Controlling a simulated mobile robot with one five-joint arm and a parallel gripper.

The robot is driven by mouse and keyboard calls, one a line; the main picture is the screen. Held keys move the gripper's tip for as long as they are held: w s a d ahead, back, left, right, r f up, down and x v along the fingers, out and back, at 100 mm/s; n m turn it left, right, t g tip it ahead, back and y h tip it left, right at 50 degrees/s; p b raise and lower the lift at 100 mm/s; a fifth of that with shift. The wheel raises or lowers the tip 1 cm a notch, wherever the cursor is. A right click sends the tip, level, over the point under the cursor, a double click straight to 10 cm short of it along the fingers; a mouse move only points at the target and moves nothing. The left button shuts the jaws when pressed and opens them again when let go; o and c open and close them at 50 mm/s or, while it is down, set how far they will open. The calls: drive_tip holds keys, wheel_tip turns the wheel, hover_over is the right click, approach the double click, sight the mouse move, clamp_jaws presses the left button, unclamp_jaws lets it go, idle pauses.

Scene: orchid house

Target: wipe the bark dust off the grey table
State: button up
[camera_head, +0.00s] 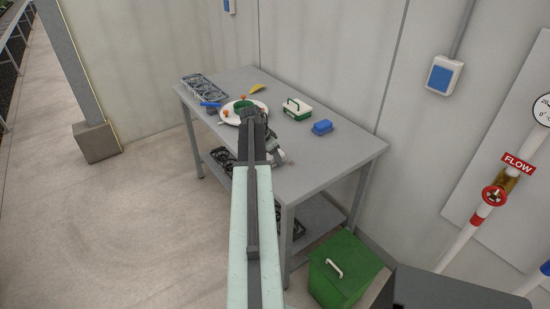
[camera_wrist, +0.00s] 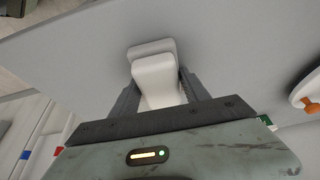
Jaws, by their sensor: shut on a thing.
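The grey table (camera_head: 345,153) stands against the wall, and its top fills much of the wrist view (camera_wrist: 235,60). My gripper (camera_head: 273,150) is over the table's front part, low near the top. In the wrist view my gripper (camera_wrist: 158,88) is shut on a white block-like tool (camera_wrist: 157,78), whose wider pale end points away from the jaws. The tool also shows as a small pale shape in the head view (camera_head: 281,158). I cannot tell whether it touches the table. I cannot make out bark dust in either view; my arm hides part of the top.
A white plate (camera_head: 229,117) with orange bits, a green-and-white box with a handle (camera_head: 297,110), a blue block (camera_head: 322,127), a yellow piece (camera_head: 257,88) and a grey rack (camera_head: 203,87) are on the table. A green lidded bin (camera_head: 340,273) stands at its right front.

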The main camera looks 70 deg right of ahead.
sight(286, 152)
drive_tip(key=shift+s+d, duration=0.6)
drive_tip(key=shift+d, duration=0.4)
drive_tip(key=shift+s+d, duration=0.55)
drive_tip(key=shift+d, duration=0.4)
drive_tip(key=shift+s+d, duration=0.6)
drive_tip(key=shift+d, duration=0.4)
drive_tip(key=shift+s+d, duration=0.55)
drive_tip(key=shift+d, duration=0.25)
drive_tip(key=shift+s+d, duration=0.5)
drive_tip(key=shift+d, duration=0.25)
drive_tip(key=shift+w+d, duration=0.65)
drive_tip(key=shift+w, duration=0.25)
drive_tip(key=shift+w+a+f, duration=0.1)
drive_tip(key=shift+w+a, duration=0.35)
drive_tip(key=shift+a, duration=0.35)
drive_tip(key=shift+w+a, duration=0.45)
drive_tip(key=shift+a, duration=0.35)
drive_tip(key=shift+w+a, duration=0.55)
drive_tip(key=shift+a, duration=0.25)
drive_tip(key=shift+w+a, duration=0.55)
drive_tip(key=shift+a, duration=0.2)
drive_tip(key=shift+a, duration=0.1)
drive_tip(key=shift+w+a, duration=0.45)
drive_tip(key=shift+a, duration=0.2)
drive_tip(key=shift+w+a, duration=0.45)
drive_tip(key=shift+a, duration=0.2)
drive_tip(key=shift+r+p, duration=0.25)
drive_tip(key=shift+p, duration=0.05)
